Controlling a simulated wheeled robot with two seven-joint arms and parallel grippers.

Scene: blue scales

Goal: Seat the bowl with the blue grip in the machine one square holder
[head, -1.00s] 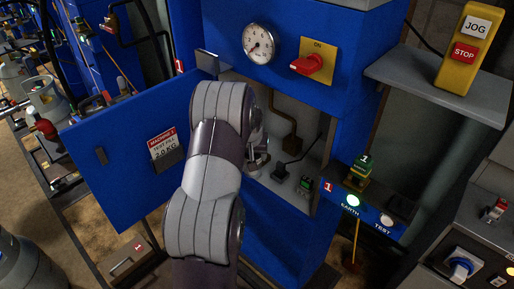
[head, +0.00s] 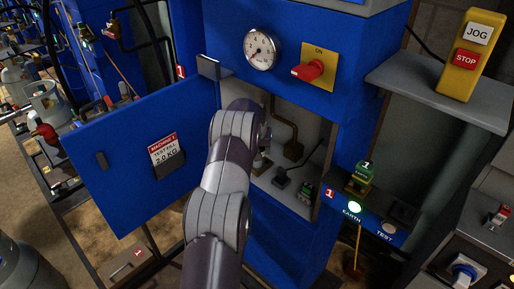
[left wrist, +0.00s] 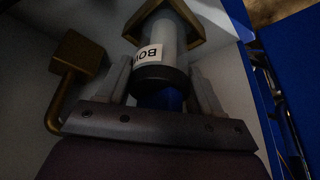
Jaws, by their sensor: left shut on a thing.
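In the left wrist view, my left gripper (left wrist: 164,82) is shut on the blue grip (left wrist: 162,99) of the bowl (left wrist: 172,35). The bowl is a pale grey cylinder with a dark collar and a partly readable white label. Its far end is at a brass square holder (left wrist: 197,18); I cannot tell whether it is fully inside. In the head view, my left arm reaches into the open blue cabinet of machine one (head: 280,230), and its own links hide most of the gripper and the bowl. My right gripper is out of view.
The open blue door (head: 125,150) is left of my arm. A brass pipe fitting (left wrist: 80,52) is beside the bowl. A gauge (head: 260,49) and red switch (head: 308,71) are above the opening.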

